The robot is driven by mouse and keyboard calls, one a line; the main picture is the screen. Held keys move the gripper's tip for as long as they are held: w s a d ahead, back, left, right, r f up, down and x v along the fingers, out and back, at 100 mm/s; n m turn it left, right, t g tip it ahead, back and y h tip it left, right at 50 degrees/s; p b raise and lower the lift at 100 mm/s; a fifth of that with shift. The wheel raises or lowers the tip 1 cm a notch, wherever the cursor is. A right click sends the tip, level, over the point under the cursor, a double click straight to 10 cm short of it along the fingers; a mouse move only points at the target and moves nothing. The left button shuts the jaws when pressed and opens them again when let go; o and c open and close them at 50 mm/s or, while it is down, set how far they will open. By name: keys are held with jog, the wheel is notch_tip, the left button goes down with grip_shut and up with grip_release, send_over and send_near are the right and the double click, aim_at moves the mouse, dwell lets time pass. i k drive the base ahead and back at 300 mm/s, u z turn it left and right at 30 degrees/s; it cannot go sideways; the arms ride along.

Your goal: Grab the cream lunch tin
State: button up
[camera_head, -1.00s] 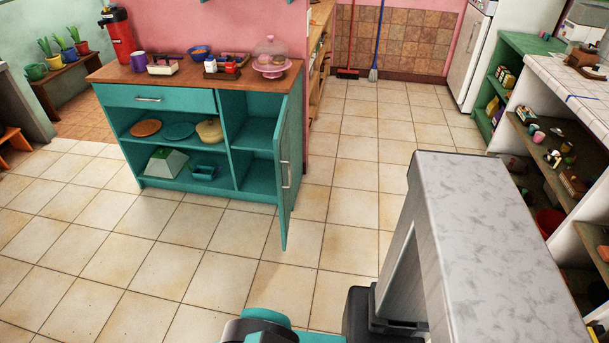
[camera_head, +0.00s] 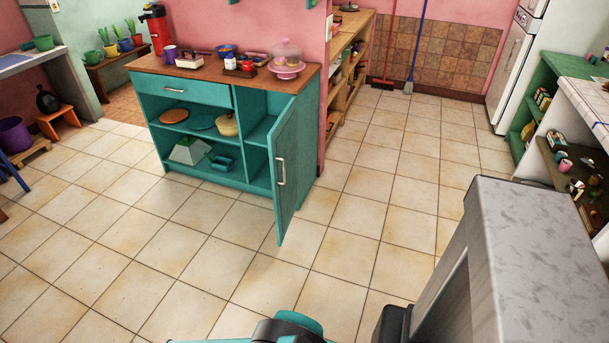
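I cannot make out a cream lunch tin for certain. A cream-yellow rounded vessel (camera_head: 227,124) sits on the upper shelf of the teal cabinet (camera_head: 222,183), at the right end of that shelf. It is too small to tell if it is the tin. My gripper does not show; only grey and teal parts of my own arm are in the lower right and bottom middle. The cabinet is well ahead of them across the floor.
The cabinet's door (camera_head: 286,170) stands open towards me. An orange plate (camera_head: 174,116) and a teal plate (camera_head: 201,121) share the upper shelf. A white-tiled counter (camera_head: 590,98) with loaded shelves is at the right. The tiled floor (camera_head: 130,240) is clear.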

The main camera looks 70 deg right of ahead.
aim_at(188, 61)
jog(key=u, duration=0.3)
jog(key=k, duration=0.4)
jog(key=z, duration=2.3)
jog(key=i, duration=1)
jog(key=k, duration=0.2)
jog(key=z, duration=0.15)
